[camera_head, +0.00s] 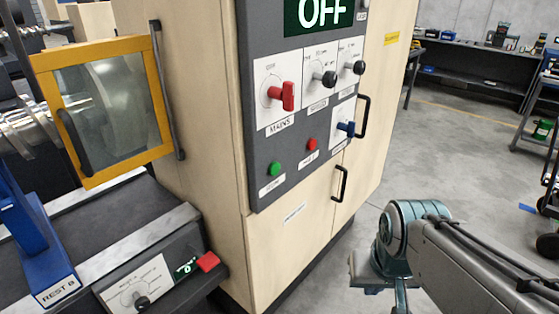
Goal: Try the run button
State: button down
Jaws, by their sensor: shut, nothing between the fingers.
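The control panel (262,145) is a dark grey plate on the front of a pale wooden cabinet. A green round button (274,169) and a red round button (312,144) sit low on it, each above a small label too blurred to read surely. A red rotary switch (283,95) labelled MAINS is above them. The display (318,13) at the top reads OFF. My gripper (368,274) is low at the right of the cabinet, shut and empty, well apart from the buttons; its fingertips are hard to make out.
Black door handles (340,183) stick out. A yellow-framed guard (103,111) and a blue rest (45,255) stand left. A red button (208,262) is on the lower box.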

aim_at(274, 169)
jog(key=z, duration=1.05)
jog(key=k, duration=0.75)
jog(key=u, duration=1.5)
jog(key=i, duration=0.5)
